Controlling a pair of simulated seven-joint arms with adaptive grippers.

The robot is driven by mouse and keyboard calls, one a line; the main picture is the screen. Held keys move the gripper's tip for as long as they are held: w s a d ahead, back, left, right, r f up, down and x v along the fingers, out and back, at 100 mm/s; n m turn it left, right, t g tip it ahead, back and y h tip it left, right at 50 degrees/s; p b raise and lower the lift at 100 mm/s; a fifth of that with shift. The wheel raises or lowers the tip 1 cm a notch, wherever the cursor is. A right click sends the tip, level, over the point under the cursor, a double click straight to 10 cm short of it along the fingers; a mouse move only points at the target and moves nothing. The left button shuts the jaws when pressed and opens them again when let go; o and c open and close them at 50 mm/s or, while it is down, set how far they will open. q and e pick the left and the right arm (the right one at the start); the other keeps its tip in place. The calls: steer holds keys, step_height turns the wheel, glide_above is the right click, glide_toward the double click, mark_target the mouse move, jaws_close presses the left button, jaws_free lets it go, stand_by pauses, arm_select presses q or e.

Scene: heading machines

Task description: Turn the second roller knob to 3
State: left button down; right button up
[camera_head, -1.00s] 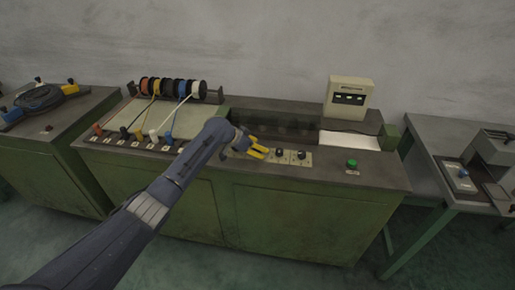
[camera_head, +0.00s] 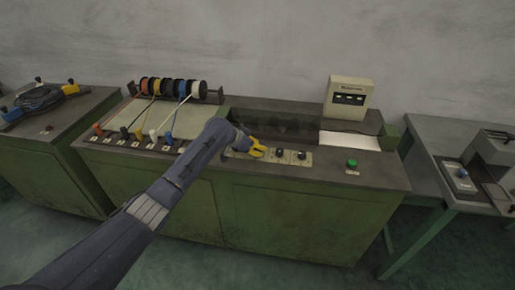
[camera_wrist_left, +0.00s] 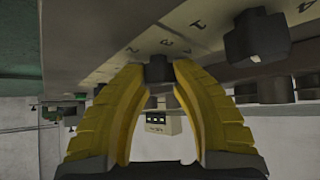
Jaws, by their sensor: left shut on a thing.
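The control panel (camera_head: 291,162) is a pale strip with dark knobs along the front of the green machine. My left gripper (camera_head: 262,152) has yellow fingers and reaches down onto the panel from the left. In the left wrist view its fingers (camera_wrist_left: 159,82) are closed around a dark knob (camera_wrist_left: 158,68), with scale digits on the plate beside it. The pointer of this knob is hidden. Another dark knob (camera_wrist_left: 258,40) with a white mark stands beside it. In the head view, two free knobs, one near (camera_head: 279,153) and one farther (camera_head: 301,155), sit right of the gripper.
A green button (camera_head: 352,163) is at the right of the machine top. A display box (camera_head: 348,98) stands behind it. A grey table (camera_head: 450,140) stands at the right.

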arm_select(q)
steer(key=n+t+y, duration=0.1)
steer(key=n+y, duration=0.1)
steer(key=n, duration=0.1)
steer(key=n+t+y, duration=0.1)
steer(key=n+y, duration=0.1)
steer(key=n, duration=0.1)
steer(key=shift+d+n+t, duration=0.2)
steer(key=shift+n+t, duration=0.1)
steer(key=shift+t, duration=0.1)
steer(key=shift+a+f+n+t+y, duration=0.1)
steer(key=shift+n+t+y, duration=0.05)
steer(key=shift+n+y, duration=0.85)
steer(key=shift+a+n+t+y, duration=0.15)
steer(key=shift+n+y, duration=0.55)
steer(key=shift+n, duration=0.6)
steer(key=c, duration=1.1)
jaws_free()
steer(key=shift+d, duration=0.1)
steer(key=shift+o, duration=0.2)
